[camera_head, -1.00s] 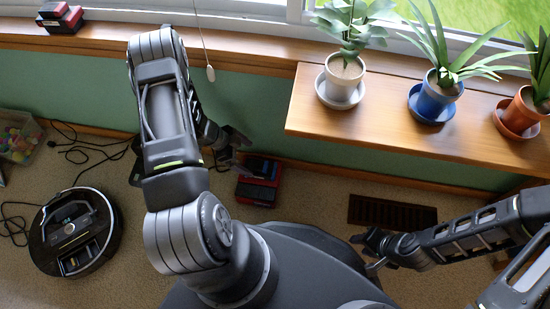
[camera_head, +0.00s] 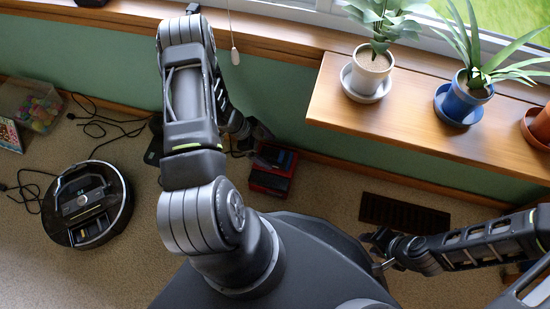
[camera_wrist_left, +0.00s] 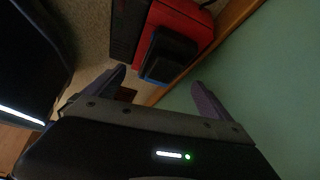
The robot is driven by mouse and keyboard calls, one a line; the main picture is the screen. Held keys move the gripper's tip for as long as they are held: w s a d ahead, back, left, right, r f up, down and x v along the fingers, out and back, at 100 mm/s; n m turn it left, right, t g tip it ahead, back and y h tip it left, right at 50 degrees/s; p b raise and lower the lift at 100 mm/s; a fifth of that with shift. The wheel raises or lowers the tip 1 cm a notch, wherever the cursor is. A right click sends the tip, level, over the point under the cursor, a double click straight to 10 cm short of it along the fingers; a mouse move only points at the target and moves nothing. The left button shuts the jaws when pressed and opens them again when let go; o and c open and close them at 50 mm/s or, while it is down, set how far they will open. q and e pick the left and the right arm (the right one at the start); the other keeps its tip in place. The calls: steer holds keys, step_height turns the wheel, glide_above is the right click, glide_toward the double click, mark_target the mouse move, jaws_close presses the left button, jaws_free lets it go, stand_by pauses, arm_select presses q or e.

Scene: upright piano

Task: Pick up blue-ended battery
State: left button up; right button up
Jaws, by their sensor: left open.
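The blue-ended battery (camera_wrist_left: 168,56) is a dark block with a blue end in the left wrist view. It sits against a red and black unit (camera_wrist_left: 190,22). In the head view this unit (camera_head: 270,182) is on the carpet by the wall; the blue end is hard to make out there. My left gripper (camera_wrist_left: 155,95) is open and empty, with its fingers just short of the battery and apart from it. In the head view my left gripper (camera_head: 252,137) is partly hidden by my own arm. My right gripper (camera_head: 374,252) appears open and empty, at lower right.
A wooden shelf (camera_head: 420,140) with potted plants juts out at right. The green wall (camera_head: 100,55) and its baseboard are close to the left gripper. A robot vacuum (camera_head: 88,205), cables (camera_head: 95,125) and a clear bin (camera_head: 30,103) are at left.

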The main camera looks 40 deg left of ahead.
mark_target(274, 155)
arm_select(q)
steer(key=b+x, duration=0.2)
steer(key=x, duration=0.2)
steer(key=shift+f+b, duration=0.25)
steer(key=shift+b, duration=0.1)
steer(key=shift+w+d+f, duration=0.2)
steer(key=shift+f, duration=0.1)
steer(key=shift+r, duration=0.1)
steer(key=c, duration=2)
